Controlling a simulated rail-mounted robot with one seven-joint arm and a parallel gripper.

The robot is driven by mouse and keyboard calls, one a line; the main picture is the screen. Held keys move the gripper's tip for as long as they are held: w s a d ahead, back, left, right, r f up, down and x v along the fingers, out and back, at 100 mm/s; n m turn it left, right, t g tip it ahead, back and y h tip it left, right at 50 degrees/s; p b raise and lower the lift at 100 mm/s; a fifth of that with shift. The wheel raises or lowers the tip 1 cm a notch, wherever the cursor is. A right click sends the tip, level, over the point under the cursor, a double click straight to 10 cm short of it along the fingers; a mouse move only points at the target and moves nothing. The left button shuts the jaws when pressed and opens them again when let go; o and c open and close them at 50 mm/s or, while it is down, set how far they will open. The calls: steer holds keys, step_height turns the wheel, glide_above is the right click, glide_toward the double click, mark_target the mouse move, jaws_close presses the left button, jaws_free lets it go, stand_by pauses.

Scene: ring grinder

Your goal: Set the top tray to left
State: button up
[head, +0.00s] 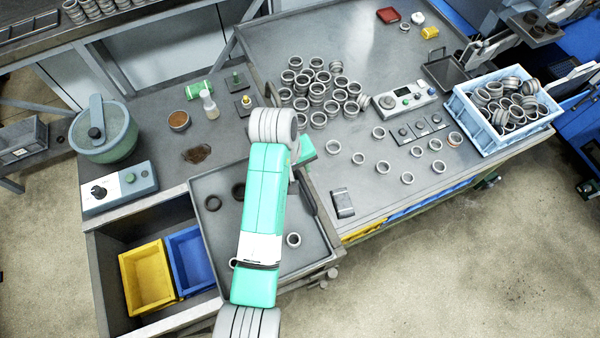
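The top tray (216,252) is a shallow dark grey metal tray. It lies over the right part of a grey open box (105,262) at the lower left. The left part of the box is uncovered. The arm's end bends down near the tray's upper right edge. The fingertips are hidden, so I cannot tell whether they touch the tray.
A yellow bin (147,278) and a blue bin (190,258) stand inside the box's left part. A control box (118,188) and a green bowl machine (104,132) stand behind it. The right table (375,205) holds many metal rings, a control panel (404,97) and a light blue crate (470,128).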

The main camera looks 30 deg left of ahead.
mark_target(304, 184)
steer(key=f, duration=0.2)
steer(key=d+f, duration=0.1)
steer(key=f, duration=0.2)
steer(key=f+b, duration=0.1)
steer(key=f, duration=0.1)
steer(key=shift+w+d+f, duration=0.15)
steer(key=shift+w+f, duration=0.2)
steer(key=shift+w, duration=0.05)
steer(key=shift+c, duration=0.3)
jaws_close()
